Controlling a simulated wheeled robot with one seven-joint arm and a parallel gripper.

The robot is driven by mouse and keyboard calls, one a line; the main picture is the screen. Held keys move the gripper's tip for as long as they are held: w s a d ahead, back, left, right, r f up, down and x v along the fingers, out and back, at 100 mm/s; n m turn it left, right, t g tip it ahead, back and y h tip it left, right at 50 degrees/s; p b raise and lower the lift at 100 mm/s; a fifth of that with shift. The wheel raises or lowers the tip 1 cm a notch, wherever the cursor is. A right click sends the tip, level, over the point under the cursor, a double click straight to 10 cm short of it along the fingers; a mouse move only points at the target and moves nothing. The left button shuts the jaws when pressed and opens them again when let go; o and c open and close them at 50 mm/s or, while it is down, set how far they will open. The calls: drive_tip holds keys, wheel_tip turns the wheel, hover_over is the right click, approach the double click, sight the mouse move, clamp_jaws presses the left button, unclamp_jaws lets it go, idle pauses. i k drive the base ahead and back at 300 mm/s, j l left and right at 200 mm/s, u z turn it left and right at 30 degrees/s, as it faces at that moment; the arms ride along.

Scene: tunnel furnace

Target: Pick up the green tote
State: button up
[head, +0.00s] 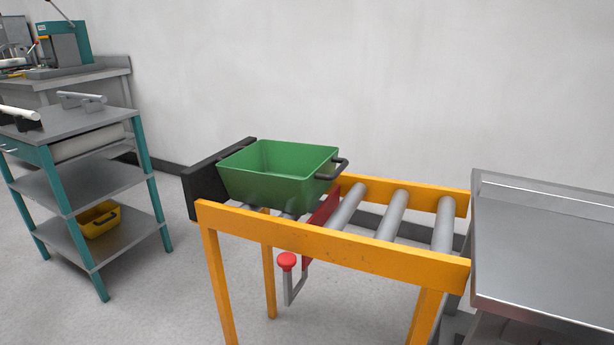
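The green tote (270,184) is an open box with sloped walls and a dark handle (339,168) on its right side. It looks empty, though part of its floor is hidden by the near wall. It sits upright at the left end of an orange roller conveyor (340,247), against a black end plate (205,187). My gripper is not in view.
A red stop plate (321,220) with a red knob (287,261) stands right of the tote. Bare rollers (391,214) lead to a metal table (545,250). A teal shelf cart (75,180) holds a yellow bin (100,218). Floor between cart and conveyor is clear.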

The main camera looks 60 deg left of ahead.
sight(289, 178)
drive_tip(key=u, duration=2.45)
drive_tip(key=z, duration=0.35)
drive_tip(key=i+j+z, duration=0.1)
drive_tip(key=z, duration=0.3)
drive_tip(key=j+z, duration=0.5)
drive_tip(key=z, duration=0.3)
drive_tip(key=j+z, duration=0.2)
drive_tip(key=z, duration=0.2)
